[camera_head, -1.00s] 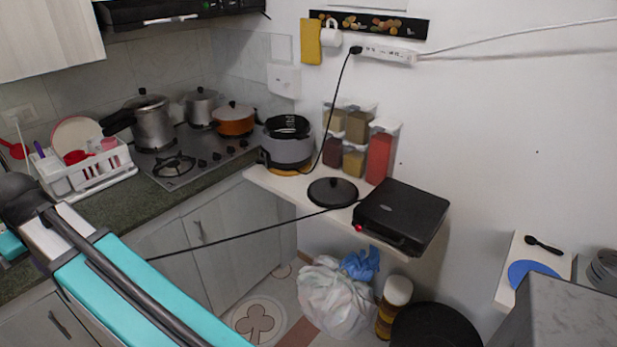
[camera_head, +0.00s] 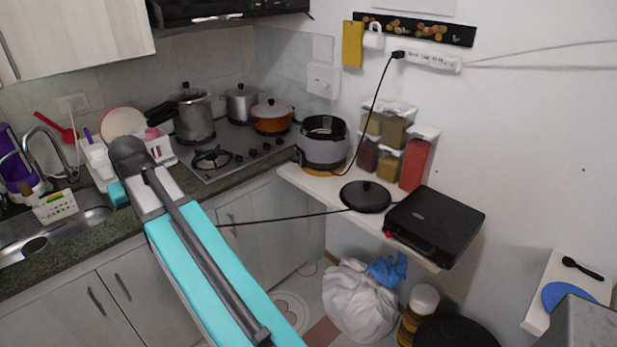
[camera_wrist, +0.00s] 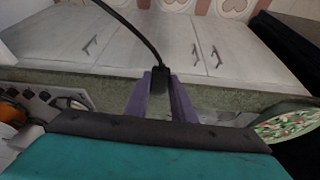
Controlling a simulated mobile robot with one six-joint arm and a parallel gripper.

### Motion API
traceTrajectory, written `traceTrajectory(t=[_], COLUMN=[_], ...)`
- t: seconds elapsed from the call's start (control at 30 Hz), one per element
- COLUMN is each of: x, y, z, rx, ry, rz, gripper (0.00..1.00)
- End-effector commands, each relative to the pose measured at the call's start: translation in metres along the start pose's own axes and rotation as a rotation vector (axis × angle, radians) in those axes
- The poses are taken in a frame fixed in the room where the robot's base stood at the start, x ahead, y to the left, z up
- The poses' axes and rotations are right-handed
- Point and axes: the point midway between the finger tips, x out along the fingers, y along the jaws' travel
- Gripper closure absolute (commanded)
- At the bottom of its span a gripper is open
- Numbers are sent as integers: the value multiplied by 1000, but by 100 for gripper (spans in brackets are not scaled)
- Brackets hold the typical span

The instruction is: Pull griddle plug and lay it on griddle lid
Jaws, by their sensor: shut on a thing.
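The griddle (camera_head: 420,238) is black and sits shut on the right end of the white wall shelf; its flat lid (camera_head: 442,213) is bare. A black cord runs left from behind the round pan lid, across open air, and passes behind my arm. In the wrist view my gripper (camera_wrist: 162,88), with purple fingers, is shut on a black plug (camera_wrist: 158,80), its cord curving up and left. The gripper is hidden behind my arm in the head view. The plug is clear of the power strip, well left of the griddle.
A power strip (camera_head: 430,60) on the wall holds another black plug, whose cord drops to the rice cooker (camera_head: 322,145). A black round pan lid (camera_head: 366,197) lies beside the griddle. Spice dispensers (camera_head: 388,140) stand behind it. A white bag (camera_head: 358,300) is below the shelf.

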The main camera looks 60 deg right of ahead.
Motion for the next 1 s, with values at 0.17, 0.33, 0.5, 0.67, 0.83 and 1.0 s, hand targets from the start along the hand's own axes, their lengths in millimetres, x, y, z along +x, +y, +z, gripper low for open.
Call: traceTrajectory(t=[0.17, 0.33, 0.5, 0.67, 0.83, 1.0], x=[1, 3, 3, 1, -3, -9], y=[56, 114, 172, 227, 285, 341], z=[-7, -4, 3, 15, 32, 54], rx=[99, 192, 285, 373, 467, 559], ry=[8, 6, 5, 3, 0, 0], rz=[25, 63, 102, 140, 180, 219], gripper=[100, 100, 100, 100, 100, 100])
